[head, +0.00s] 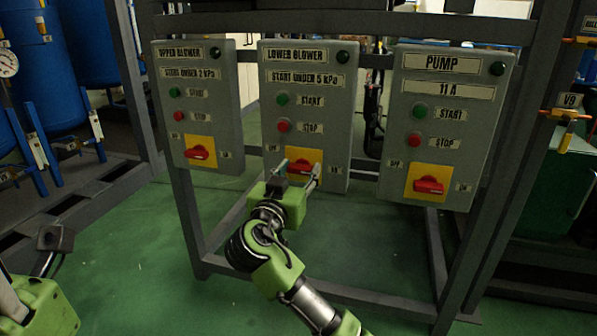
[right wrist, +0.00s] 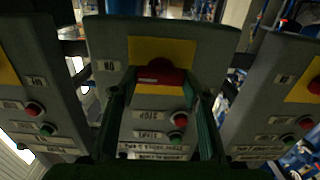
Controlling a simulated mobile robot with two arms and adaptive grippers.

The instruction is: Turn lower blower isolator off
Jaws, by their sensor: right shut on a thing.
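The lower blower panel (head: 333,130) is the middle grey box. Its isolator is a red rotary handle (head: 303,167) on a yellow plate (head: 318,158), below the red stop button (head: 283,126). My right gripper (head: 301,170) is at this isolator, its fingers on either side of the handle and shut on it. The right wrist view, upside down, shows the red handle (right wrist: 160,73) between the two fingers. The fingers partly hide the handle, so its exact angle is unclear in the head view. Part of my left arm's end (head: 45,300) shows at the lower left; its fingers are not clear.
The upper blower panel (head: 205,110) stands left and the pump panel (head: 440,125) right, each with a red isolator handle. A dark metal frame (head: 440,260) carries the panels. Valve V9 (head: 565,115) is at the far right. Green floor (head: 150,260) is open in front.

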